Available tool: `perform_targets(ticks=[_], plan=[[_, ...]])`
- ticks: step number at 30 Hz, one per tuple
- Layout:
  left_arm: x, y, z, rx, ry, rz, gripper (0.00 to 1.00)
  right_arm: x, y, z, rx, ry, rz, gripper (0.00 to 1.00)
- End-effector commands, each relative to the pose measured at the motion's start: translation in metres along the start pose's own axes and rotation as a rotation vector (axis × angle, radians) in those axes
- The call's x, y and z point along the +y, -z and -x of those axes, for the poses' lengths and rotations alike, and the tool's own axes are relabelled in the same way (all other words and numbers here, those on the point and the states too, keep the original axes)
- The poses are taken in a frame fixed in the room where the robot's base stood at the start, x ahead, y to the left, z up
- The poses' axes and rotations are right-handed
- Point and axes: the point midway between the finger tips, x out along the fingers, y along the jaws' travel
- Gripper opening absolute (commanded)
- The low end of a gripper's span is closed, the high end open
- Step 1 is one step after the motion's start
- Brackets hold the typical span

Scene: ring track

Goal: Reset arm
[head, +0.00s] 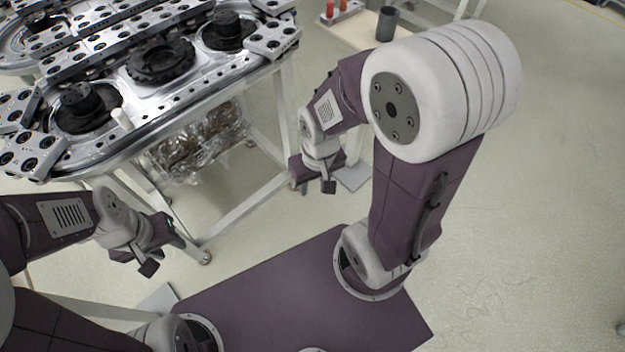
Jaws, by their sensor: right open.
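My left gripper (163,256) is at the lower left, below the front edge of the track table and apart from it. No object shows in it, and I cannot tell whether its jaws are open or shut. My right gripper (316,186) hangs near the middle of the view, to the right of the table's front leg. It is open and empty, pointing down over the floor. Both arms are bent.
The metal ring track (135,116) with black round parts fills the upper left on a white-framed table. Plastic-wrapped goods (200,140) lie beneath it. A small table with a dark cup (387,23) stands at the top. Floor at right is clear.

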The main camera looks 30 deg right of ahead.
Motion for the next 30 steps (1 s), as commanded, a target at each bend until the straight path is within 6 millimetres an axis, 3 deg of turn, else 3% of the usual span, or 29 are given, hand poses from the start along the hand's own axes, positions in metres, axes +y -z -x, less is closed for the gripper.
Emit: perform_targets(ticks=[5,8,11,16,19,30], plan=[[0.000,0.000,0.001,0.000,0.000,0.000,0.36,-0.001,0.001,0.001,0.003,0.001,0.002,0.42],[0.000,0.001,0.014,0.000,0.000,0.000,0.36,-0.001,0.003,0.014,0.004,0.002,0.003,0.42],[0.001,0.005,0.045,0.000,0.000,0.000,0.36,-0.002,0.006,0.046,0.005,0.002,0.003,0.42],[0.002,0.013,0.121,0.001,0.000,0.000,0.36,-0.004,0.014,0.122,0.006,0.002,0.004,0.42],[0.003,0.016,0.152,0.001,0.000,0.000,0.36,-0.004,0.017,0.152,0.006,0.002,0.004,0.42],[0.003,0.015,0.146,0.000,0.000,0.000,0.36,-0.004,0.016,0.147,0.006,0.002,0.004,0.42]])
